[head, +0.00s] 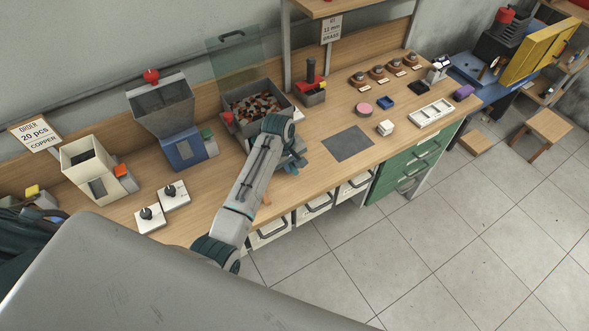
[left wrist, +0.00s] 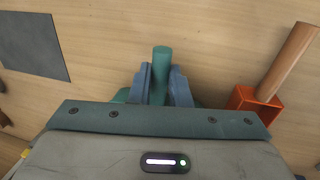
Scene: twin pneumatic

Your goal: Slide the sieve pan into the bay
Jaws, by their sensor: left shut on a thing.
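My left gripper (head: 291,160) is low over the bench in front of a grey open-topped box (head: 284,92) that holds mixed copper-coloured and pale pieces. In the left wrist view the fingers (left wrist: 160,82) are shut on an upright-looking green round handle (left wrist: 161,58), whose end sticks out past them. I take the handle to be the sieve pan's; the pan's body is hidden under my gripper and arm. The bay cannot be clearly made out behind my arm. My right gripper is not in view.
A dark mat (head: 348,143) lies to the right of my gripper. An orange holder with a wooden handle (left wrist: 258,100) lies close on the other side. A blue-based hopper (head: 184,150) stands to the left. A clear panel (head: 238,52) stands behind the box.

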